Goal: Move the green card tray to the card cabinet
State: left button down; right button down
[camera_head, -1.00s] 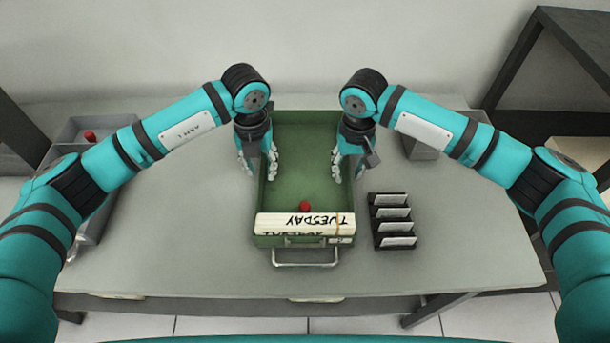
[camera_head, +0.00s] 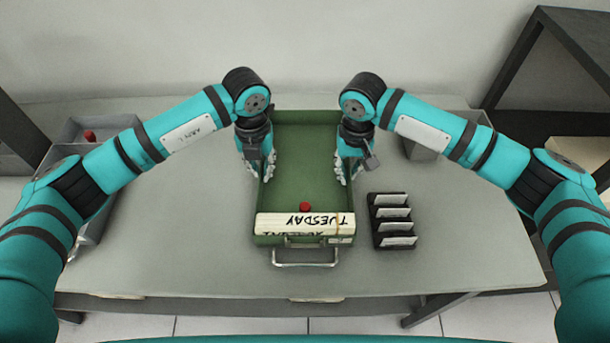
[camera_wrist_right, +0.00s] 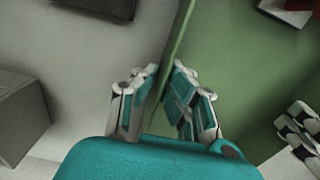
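The green card tray (camera_head: 304,150) lies flat on the grey table, its long sides running away from me. A cream label strip reading TUESDAY (camera_head: 304,224) lies across its near end, with a red knob (camera_head: 305,207) just behind. A metal handle (camera_head: 305,263) sticks out toward me. My left gripper (camera_head: 261,178) is shut on the tray's left wall, one finger on each side. My right gripper (camera_head: 347,180) is shut on the right wall; the right wrist view shows its fingertips (camera_wrist_right: 166,70) close on both sides of the green wall. The card cabinet cannot be made out for certain.
A black rack of cards (camera_head: 392,220) stands close to the tray's right. A grey bin with a red knob (camera_head: 92,136) is at the left, and a grey box (camera_head: 425,148) is behind my right arm. A dark shelf frame (camera_head: 540,70) stands at the far right.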

pick_arm(q)
jog(key=shift+w+r, duration=0.15)
jog(key=shift+r, duration=0.1)
pick_arm(e)
jog(key=shift+w+r, duration=0.15)
jog(key=shift+r, duration=0.1)
